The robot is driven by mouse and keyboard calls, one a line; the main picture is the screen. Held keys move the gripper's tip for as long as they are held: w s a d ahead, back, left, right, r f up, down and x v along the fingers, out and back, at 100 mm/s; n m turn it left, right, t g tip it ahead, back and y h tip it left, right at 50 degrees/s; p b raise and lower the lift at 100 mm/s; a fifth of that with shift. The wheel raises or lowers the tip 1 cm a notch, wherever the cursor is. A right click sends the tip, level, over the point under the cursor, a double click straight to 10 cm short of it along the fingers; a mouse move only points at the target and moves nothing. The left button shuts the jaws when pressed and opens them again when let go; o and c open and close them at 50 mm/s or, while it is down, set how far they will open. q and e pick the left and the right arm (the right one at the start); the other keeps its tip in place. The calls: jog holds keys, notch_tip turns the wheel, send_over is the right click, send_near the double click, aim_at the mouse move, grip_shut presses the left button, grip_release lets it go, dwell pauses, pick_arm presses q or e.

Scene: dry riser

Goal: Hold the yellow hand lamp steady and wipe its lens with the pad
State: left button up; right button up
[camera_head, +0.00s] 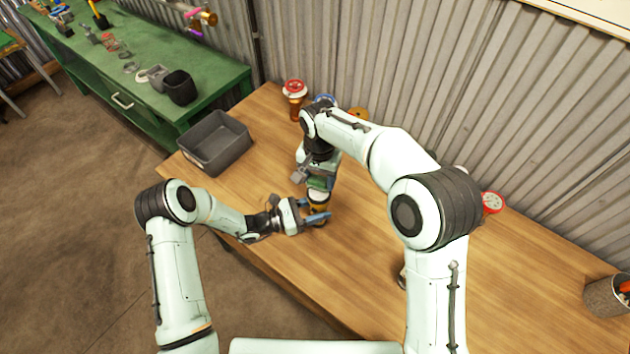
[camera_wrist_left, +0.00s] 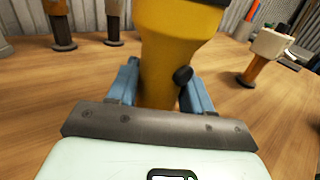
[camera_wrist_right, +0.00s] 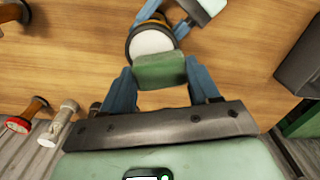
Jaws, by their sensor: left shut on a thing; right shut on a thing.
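The yellow hand lamp (camera_wrist_left: 168,55) stands upright in my left gripper (camera_wrist_left: 157,95), its blue fingers on both sides of the body. In the head view my left gripper (camera_head: 312,212) holds the lamp low over the table's near side. My right gripper (camera_wrist_right: 162,88) is shut on the green pad (camera_wrist_right: 160,72), which also shows in the head view (camera_head: 318,184). The white round lens (camera_wrist_right: 150,43) faces up, and the pad overlaps its edge in the right wrist view. I cannot tell whether pad and lens touch.
A grey open bin (camera_head: 232,150) stands on the wooden table (camera_head: 520,270) at left. A red-topped lamp (camera_head: 294,95) is at the back, another red-topped item (camera_head: 491,203) right of my arm. A grey holder (camera_head: 606,297) is far right. The right half of the table is mostly clear.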

jog(key=shift+s+d+f, duration=0.1)
jog(key=shift+s+d, duration=0.2)
jog(key=shift+d, duration=0.1)
jog(key=shift+s+a, duration=0.3)
jog(key=shift+s, duration=0.25)
jog(key=shift+s+a, duration=0.3)
jog(key=shift+s, duration=0.2)
jog(key=shift+w+d, duration=0.35)
jog(key=shift+w, duration=0.2)
jog(key=shift+w+d, duration=0.35)
jog(key=shift+w, duration=0.2)
jog(key=shift+w+a, duration=0.2)
jog(key=shift+a, duration=0.4)
jog(key=shift+s+a, duration=0.35)
jog(key=shift+s, duration=0.2)
jog(key=shift+s+a, duration=0.3)
jog(key=shift+s, duration=0.25)
jog(key=shift+s+d, duration=0.3)
jog(key=shift+d, duration=0.25)
jog(key=shift+w+d, duration=0.3)
jog(key=shift+w, duration=0.25)
jog(key=shift+w+d, duration=0.3)
jog(key=shift+w, duration=0.25)
jog(key=shift+d, duration=0.25)
jog(key=shift+s+d, duration=0.25)
jog(key=shift+s+a, duration=0.35)
jog(key=shift+s, duration=0.2)
jog(key=shift+s+a, duration=0.35)
jog(key=shift+s, duration=0.2)
notch_tip(320, 180, up, 8)
